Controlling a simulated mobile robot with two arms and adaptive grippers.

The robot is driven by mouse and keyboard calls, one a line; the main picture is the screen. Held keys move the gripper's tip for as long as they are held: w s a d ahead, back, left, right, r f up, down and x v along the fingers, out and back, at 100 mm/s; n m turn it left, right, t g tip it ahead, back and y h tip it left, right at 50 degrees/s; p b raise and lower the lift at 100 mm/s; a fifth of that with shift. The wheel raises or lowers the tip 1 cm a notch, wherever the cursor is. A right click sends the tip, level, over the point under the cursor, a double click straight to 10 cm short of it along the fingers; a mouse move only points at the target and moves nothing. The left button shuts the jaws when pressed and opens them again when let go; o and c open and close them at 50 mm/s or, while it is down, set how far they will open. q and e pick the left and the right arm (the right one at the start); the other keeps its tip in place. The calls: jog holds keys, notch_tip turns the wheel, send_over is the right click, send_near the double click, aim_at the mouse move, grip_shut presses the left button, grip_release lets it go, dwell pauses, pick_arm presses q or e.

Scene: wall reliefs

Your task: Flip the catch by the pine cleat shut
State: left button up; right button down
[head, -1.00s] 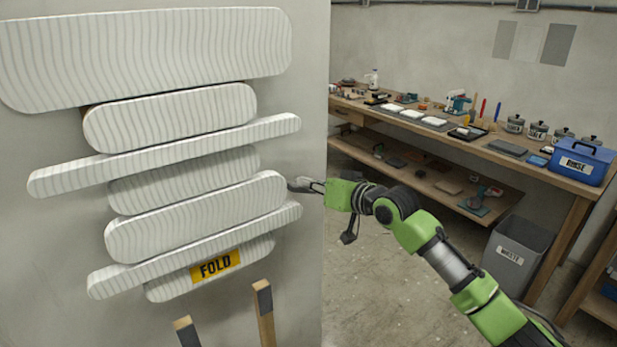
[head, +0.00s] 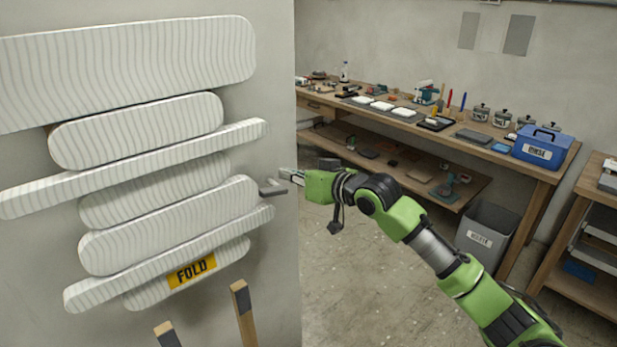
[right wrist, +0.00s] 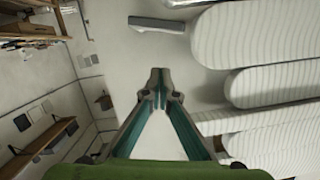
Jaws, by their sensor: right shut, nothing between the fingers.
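My right gripper (head: 284,176) is at the right edge of the wall panel, beside the ends of the white ribbed slabs. In the right wrist view its fingertips (right wrist: 160,76) are together, with nothing between them. A small grey bar (head: 271,187), possibly the catch, is at the slab ends close to the fingertips. In the right wrist view the grey bar (right wrist: 157,24) lies apart from the fingertips, beyond them. I cannot make out which piece is the pine cleat. My left gripper is not in view.
White ribbed slabs (head: 135,130) stand out from the panel, one with a yellow FOLD label (head: 192,271). A workbench (head: 540,172) with a blue RINSE box (head: 543,148) and a grey waste bin (head: 487,230) stand right. Floor between is clear.

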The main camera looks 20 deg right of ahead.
jog(key=b+v, duration=0.2)
jog(key=v, duration=0.4)
jog(key=shift+s, duration=0.25)
jog(key=shift+r, duration=0.1)
